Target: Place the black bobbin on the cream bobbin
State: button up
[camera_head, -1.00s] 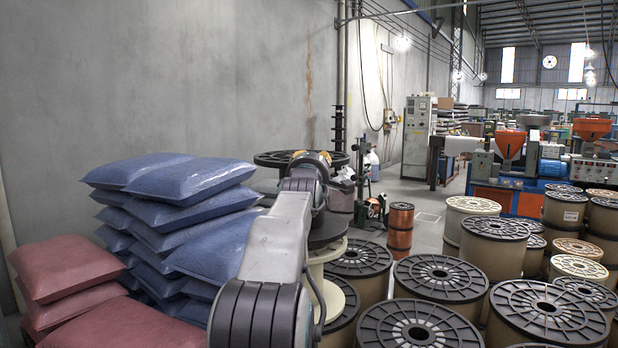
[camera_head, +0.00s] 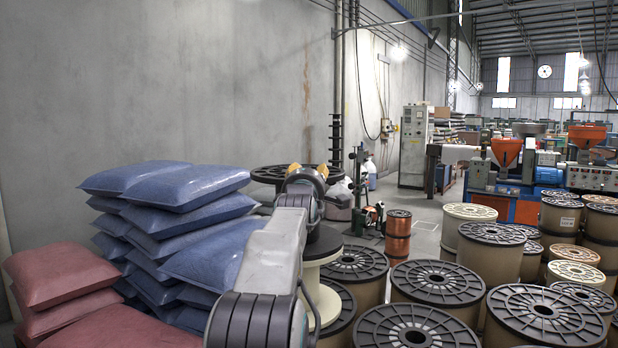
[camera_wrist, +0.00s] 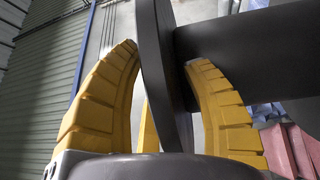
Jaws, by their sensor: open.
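The black bobbin (camera_head: 262,174) stands upright in the head view, its wide top flange partly behind my arm. Its lower flange (camera_head: 326,243) appears to sit on top of the cream bobbin (camera_head: 328,300); my arm hides part of this contact. My gripper (camera_head: 308,168) is at the black bobbin's top flange, pointing away from the head camera. In the wrist view my gripper (camera_wrist: 164,54) has its yellow fingers open, one on each side of the dark flange (camera_wrist: 152,60). The bobbin's core (camera_wrist: 250,50) runs to the right.
Blue sacks (camera_head: 175,215) and red sacks (camera_head: 60,275) are stacked on the left. Several tan spools with black tops (camera_head: 437,282) crowd the right and front. A copper spool (camera_head: 397,230) stands behind. Floor shows beyond it, with machines (camera_head: 510,175) at the back.

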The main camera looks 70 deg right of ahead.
jog(key=b+v, duration=0.5)
jog(key=v, duration=0.7)
